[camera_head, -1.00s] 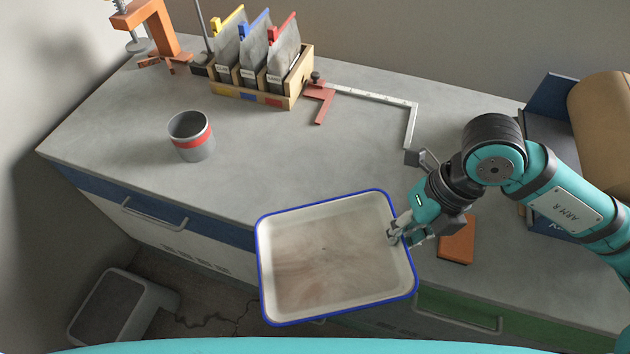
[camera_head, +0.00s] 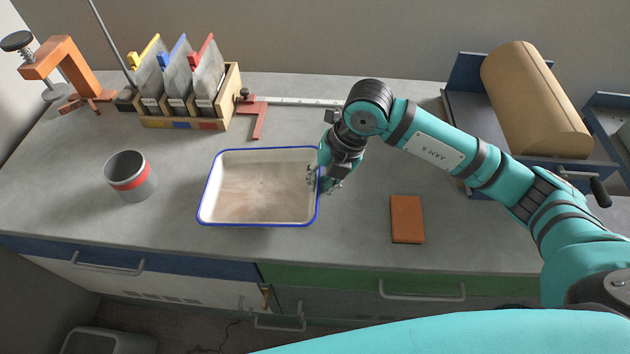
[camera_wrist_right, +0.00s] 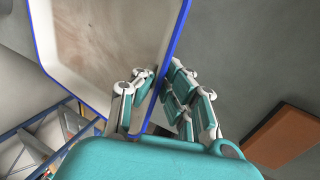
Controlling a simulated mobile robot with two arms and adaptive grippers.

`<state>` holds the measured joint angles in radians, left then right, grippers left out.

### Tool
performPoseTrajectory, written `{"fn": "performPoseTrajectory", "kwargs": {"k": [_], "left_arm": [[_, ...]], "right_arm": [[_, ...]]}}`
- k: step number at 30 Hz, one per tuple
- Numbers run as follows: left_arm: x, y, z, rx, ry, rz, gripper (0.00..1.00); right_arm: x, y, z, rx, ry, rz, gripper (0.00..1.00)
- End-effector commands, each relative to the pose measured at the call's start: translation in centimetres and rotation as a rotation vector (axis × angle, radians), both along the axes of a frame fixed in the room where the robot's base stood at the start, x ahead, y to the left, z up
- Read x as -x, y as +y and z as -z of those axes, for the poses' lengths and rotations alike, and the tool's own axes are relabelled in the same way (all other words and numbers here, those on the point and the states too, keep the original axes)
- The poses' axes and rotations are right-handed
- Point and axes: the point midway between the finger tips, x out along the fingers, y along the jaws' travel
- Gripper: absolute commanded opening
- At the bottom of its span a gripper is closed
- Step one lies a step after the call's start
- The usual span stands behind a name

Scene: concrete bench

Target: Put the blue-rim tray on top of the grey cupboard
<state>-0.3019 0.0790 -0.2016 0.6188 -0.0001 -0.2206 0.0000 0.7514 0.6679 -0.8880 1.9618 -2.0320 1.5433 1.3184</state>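The blue-rim tray (camera_head: 258,186) is a shallow whitish tray with a brownish, stained floor. In the head view it appears over the left-middle of the grey bench top; I cannot tell whether it touches the top. My right gripper (camera_head: 318,180) is at the tray's right side. In the right wrist view its fingers (camera_wrist_right: 160,80) sit on both sides of the tray's wall (camera_wrist_right: 168,45), closed on it. No separate grey cupboard can be made out; the grey-topped bench (camera_head: 340,235) has drawers in front. My left gripper is out of view.
A grey cup with a red band (camera_head: 130,176) stands left of the tray. Behind are an orange clamp (camera_head: 65,70), a wooden file rack (camera_head: 185,110) and a metal square (camera_head: 258,118).

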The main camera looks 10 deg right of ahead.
Motion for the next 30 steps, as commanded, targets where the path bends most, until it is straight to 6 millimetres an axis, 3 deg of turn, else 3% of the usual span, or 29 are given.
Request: {"fn": "performPoseTrajectory", "kwargs": {"k": [5, 14, 20, 26, 30], "left_arm": [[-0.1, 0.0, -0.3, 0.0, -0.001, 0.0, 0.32], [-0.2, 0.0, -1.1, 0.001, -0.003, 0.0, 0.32], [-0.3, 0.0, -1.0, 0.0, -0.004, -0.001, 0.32], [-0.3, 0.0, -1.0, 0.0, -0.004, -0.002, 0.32], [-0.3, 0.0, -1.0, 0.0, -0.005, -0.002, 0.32]], "right_arm": [[-1.6, 0.3, 0.1, -0.003, -0.002, -0.002, 0.0], [-1.6, 0.3, 3.4, -0.001, 0.002, -0.002, 0.0], [-1.6, 0.3, 3.7, -0.001, -0.001, -0.002, 0.0], [-1.6, 0.2, 3.7, 0.001, 0.001, -0.002, 0.28], [-1.6, 0.2, 3.7, 0.001, 0.001, -0.002, 0.29]]}}
